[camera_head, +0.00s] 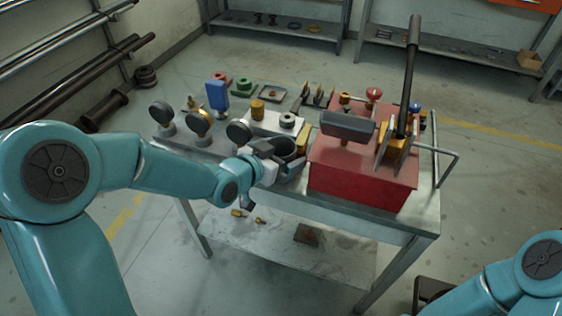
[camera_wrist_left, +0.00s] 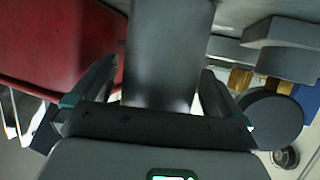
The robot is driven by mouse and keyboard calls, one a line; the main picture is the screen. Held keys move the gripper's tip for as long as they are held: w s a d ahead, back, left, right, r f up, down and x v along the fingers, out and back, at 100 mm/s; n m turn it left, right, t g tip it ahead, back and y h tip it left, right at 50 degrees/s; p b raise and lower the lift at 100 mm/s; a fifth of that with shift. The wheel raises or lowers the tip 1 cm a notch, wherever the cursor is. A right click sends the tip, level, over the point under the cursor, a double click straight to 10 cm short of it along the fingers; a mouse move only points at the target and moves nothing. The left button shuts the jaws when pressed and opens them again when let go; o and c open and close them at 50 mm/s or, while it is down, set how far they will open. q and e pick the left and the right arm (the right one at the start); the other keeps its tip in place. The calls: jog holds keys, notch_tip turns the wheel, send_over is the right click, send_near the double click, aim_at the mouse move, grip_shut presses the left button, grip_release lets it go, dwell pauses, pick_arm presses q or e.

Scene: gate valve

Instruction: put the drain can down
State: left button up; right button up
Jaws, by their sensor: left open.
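The drain can (camera_head: 290,147) is a dark grey, open-topped can at the front of the workbench, just left of the red box. It appears upright, and my gripper hides part of its near side. My left gripper (camera_head: 268,172) is at the can's near left side. In the left wrist view the grey body of the can (camera_wrist_left: 170,50) stands between the spread fingers of my left gripper (camera_wrist_left: 155,95), which is open. Whether the can's base touches the bench is hard to see. My right gripper is outside the views; only part of that arm shows.
The red box (camera_head: 350,180) with a long dark lever (camera_head: 410,75) stands close on the right. Gauges (camera_head: 198,122), a blue part (camera_head: 218,93) and small fittings crowd the workbench (camera_head: 400,222) left and behind. A bent metal rail (camera_head: 447,165) is at its right end.

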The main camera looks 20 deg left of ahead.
pick_arm(q)
jog(key=shift+w, duration=0.1)
jog(key=c, duration=1)
jog(key=shift+c, duration=1)
jog(key=shift+r, duration=0.1)
